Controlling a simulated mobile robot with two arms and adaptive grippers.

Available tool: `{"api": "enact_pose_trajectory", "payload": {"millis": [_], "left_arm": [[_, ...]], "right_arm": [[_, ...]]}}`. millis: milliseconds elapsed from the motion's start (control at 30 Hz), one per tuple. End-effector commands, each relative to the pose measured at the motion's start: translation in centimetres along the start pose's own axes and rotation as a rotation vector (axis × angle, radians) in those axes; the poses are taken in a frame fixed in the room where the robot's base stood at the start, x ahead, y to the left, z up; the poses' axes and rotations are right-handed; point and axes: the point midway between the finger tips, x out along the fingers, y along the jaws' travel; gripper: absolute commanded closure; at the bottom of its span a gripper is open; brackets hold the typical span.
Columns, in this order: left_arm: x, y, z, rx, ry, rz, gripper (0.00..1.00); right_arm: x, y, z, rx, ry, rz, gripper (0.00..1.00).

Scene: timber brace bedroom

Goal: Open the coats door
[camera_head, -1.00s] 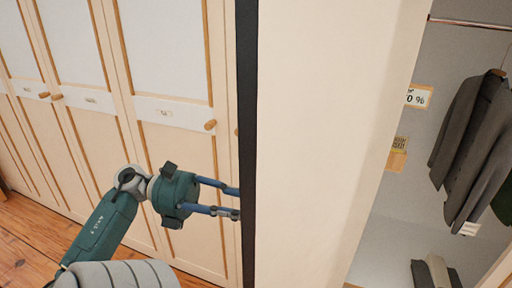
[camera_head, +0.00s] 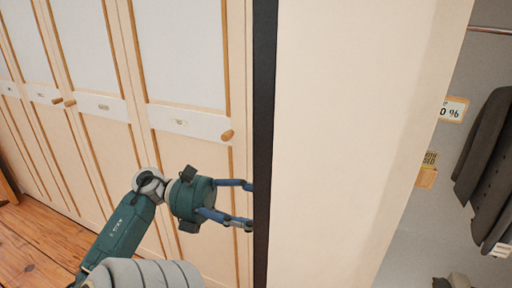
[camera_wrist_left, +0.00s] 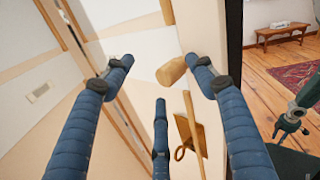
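A cream door panel (camera_head: 350,140) with a dark edge stands open in the head view, beside a compartment holding dark coats (camera_head: 490,150). I take it to be the coats door. Its outer face is hidden from the head. My left gripper (camera_head: 245,204) is on that outer side, its fingertips close to the dark edge. In the left wrist view its blue fingers (camera_wrist_left: 165,85) are spread. A wooden knob (camera_wrist_left: 172,70) shows between the two upper fingertips; contact is unclear. A dark green part at the right of the wrist view may be my right gripper (camera_wrist_left: 290,125); its fingers are unclear.
Closed cream doors with labels and wooden knobs (camera_head: 227,135) line the left. Wooden floor (camera_head: 35,240) shows at lower left. A tan tag with a ring (camera_wrist_left: 190,140) hangs near the fingers. Beyond the dark edge are a rug (camera_wrist_left: 298,75) and a bench (camera_wrist_left: 285,33).

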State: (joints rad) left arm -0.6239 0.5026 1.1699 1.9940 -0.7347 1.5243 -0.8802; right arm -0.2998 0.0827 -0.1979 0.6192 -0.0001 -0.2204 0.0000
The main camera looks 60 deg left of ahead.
Motion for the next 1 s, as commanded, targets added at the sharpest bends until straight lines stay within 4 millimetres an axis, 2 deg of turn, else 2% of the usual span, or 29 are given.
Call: {"api": "enact_pose_trajectory", "payload": {"millis": [33,767,867,1000], "left_arm": [[0.0,0.6,0.2,0.002,-0.007,0.02,0.61],[-0.1,0.6,0.3,0.003,-0.007,0.02,0.61],[-0.5,0.6,0.3,0.002,-0.008,0.022,0.61],[-2.5,0.5,0.3,0.002,-0.008,0.023,0.61]], "right_arm": [[0.0,0.0,-0.1,0.0,0.001,0.0,0.7],[0.0,-0.5,0.0,-0.002,0.001,-0.005,0.7],[0.0,-0.5,0.0,-0.001,0.001,-0.005,0.7],[0.0,-0.4,0.0,-0.001,0.001,-0.004,0.7]]}}
